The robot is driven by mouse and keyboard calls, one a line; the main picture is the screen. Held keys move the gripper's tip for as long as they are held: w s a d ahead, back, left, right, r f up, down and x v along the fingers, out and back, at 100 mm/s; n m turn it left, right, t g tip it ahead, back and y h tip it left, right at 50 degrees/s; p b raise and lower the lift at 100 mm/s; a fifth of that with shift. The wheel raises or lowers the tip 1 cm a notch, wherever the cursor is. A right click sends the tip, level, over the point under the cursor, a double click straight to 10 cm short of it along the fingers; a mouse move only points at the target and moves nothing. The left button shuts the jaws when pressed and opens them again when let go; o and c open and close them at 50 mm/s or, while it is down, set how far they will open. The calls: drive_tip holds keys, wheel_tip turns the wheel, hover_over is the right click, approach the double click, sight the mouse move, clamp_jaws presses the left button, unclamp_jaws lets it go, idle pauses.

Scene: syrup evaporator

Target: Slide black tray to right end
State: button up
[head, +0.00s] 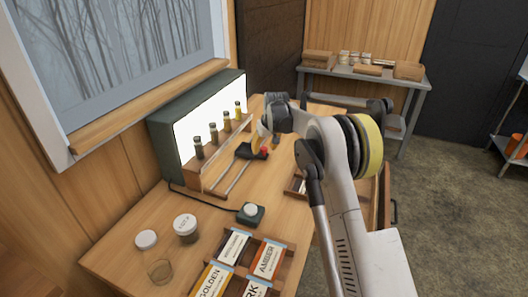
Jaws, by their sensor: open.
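The small black tray (245,151) sits at the far end of two thin metal rails (236,177) in front of the lit panel. A red knob (264,151) shows at its right side. My gripper (267,140) is over the far part of the table, just above and beside the tray and knob. It is open, with its fingers pointing down. The wrist hides part of it, and I cannot tell whether a finger touches the tray or knob.
A wooden rack with several syrup bottles (213,134) stands along the glowing light box (168,128). Nearer are a green box with a white button (250,213), jars (186,227), a glass (160,271) and a label tray (281,275). The table's left front is partly clear.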

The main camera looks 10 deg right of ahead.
drive_tip(key=shift+w+f, duration=0.15)
drive_tip(key=shift+f, duration=0.2)
clamp_jaws()
drive_tip(key=shift+a+r, duration=0.1)
